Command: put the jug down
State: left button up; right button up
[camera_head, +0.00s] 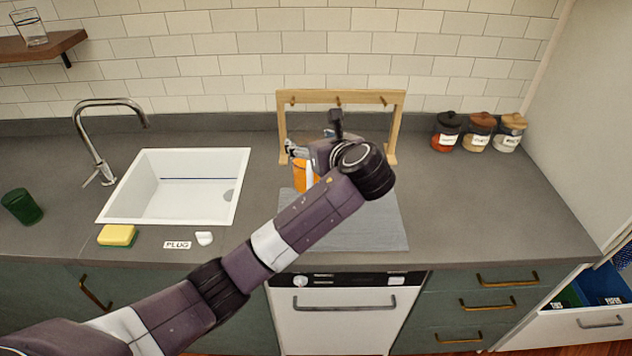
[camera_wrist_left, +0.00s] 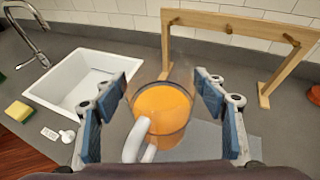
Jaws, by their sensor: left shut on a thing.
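The jug (camera_head: 300,175) is clear with orange liquid inside and a white handle. In the head view it is in front of the wooden rack and partly hidden by my left arm. In the left wrist view the jug (camera_wrist_left: 163,105) is between the two blue-padded fingers, with its handle toward the camera. My left gripper (camera_head: 303,152) is shut on the jug; its fingers also show in the left wrist view (camera_wrist_left: 165,100). The jug looks upright. I cannot tell whether its base touches the surface below. My right gripper is not in view.
A grey mat (camera_head: 375,225) lies on the counter below the wooden rack (camera_head: 398,115). The sink (camera_head: 190,185), a sponge (camera_head: 117,235) and a green cup (camera_head: 21,206) are to the left. Lidded jars (camera_head: 479,133) stand at the back right. The right counter is clear.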

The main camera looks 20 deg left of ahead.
pick_arm(q)
notch_tip(320, 180, down, 6)
jog(key=shift+f+p, duration=0.25)
jog(key=shift+p, duration=0.3)
jog(key=shift+f, duration=0.65)
jog(key=shift+d+f+p, duration=0.1)
jog(key=shift+f+p, duration=0.25)
jog(key=shift+f, duration=1.7)
jog(key=o, duration=1.6)
jog(key=shift+s+f, duration=0.1)
jog(key=shift+f, duration=0.15)
jog(key=o, duration=0.5)
jog(key=shift+c, duration=0.2)
jog(key=shift+r, duration=0.15)
